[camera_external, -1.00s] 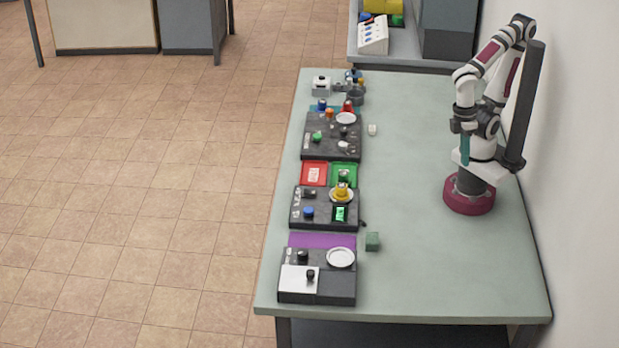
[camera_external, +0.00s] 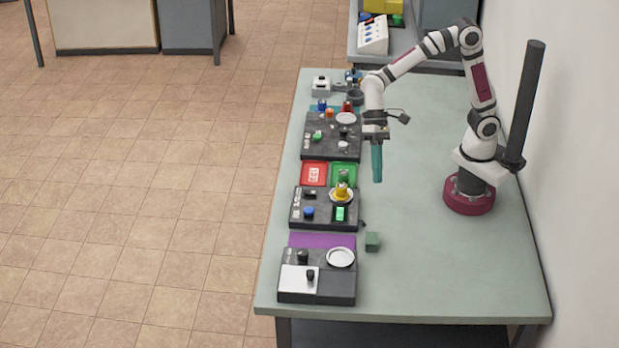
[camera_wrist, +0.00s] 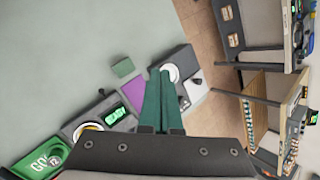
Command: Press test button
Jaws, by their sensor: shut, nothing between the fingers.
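My gripper (camera_external: 377,178) is shut and empty. It points down above the table, right of the red and green trays. In the wrist view its teal fingers (camera_wrist: 161,78) lie together. The middle panel (camera_external: 296,222) carries a blue button (camera_external: 308,213), a yellow piece on a dish (camera_external: 341,191) and a green-lit display (camera_external: 340,213). The display shows green letters in the wrist view (camera_wrist: 118,117). The far panel (camera_external: 316,152) has a green button (camera_external: 317,136). I cannot read which button is marked test.
The near panel (camera_external: 335,288) has a white dish (camera_external: 340,257) and black knobs. A purple mat (camera_external: 322,240) and a green cube (camera_external: 372,241) lie near it. A red tray (camera_external: 314,174) and a green tray (camera_external: 344,174) sit between panels.

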